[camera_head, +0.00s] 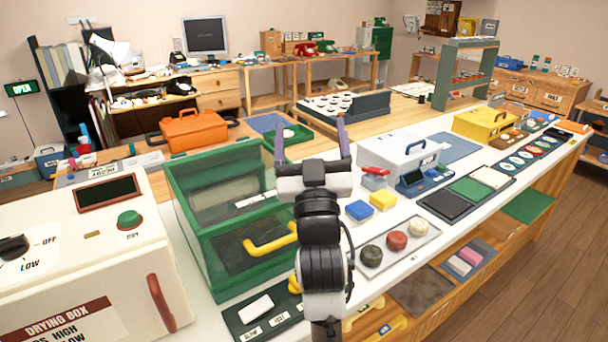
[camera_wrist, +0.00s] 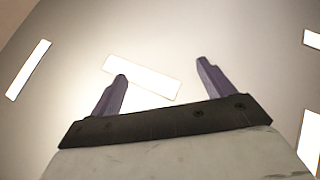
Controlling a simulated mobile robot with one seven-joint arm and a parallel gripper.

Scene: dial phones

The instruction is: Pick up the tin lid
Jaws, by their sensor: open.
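I cannot clearly make out a tin lid. Three small round pieces, one dark (camera_head: 371,255), one red (camera_head: 396,240) and one cream (camera_head: 418,227), sit on a grey tray (camera_head: 403,259) on the white counter; whether one is the tin lid I cannot tell. My gripper (camera_head: 311,142) is raised above the counter, beside the green glass-sided box, with its purple fingers pointing up. In the wrist view my gripper (camera_wrist: 161,70) is open and empty, with only ceiling and lights beyond.
The green box (camera_head: 190,247) and a cream drying box (camera_head: 78,232) stand to the left. Blue (camera_head: 358,210) and yellow (camera_head: 383,200) blocks, a white case (camera_head: 398,154) and a yellow case (camera_head: 482,123) lie to the right. Wooden floor (camera_head: 535,240) is clear at far right.

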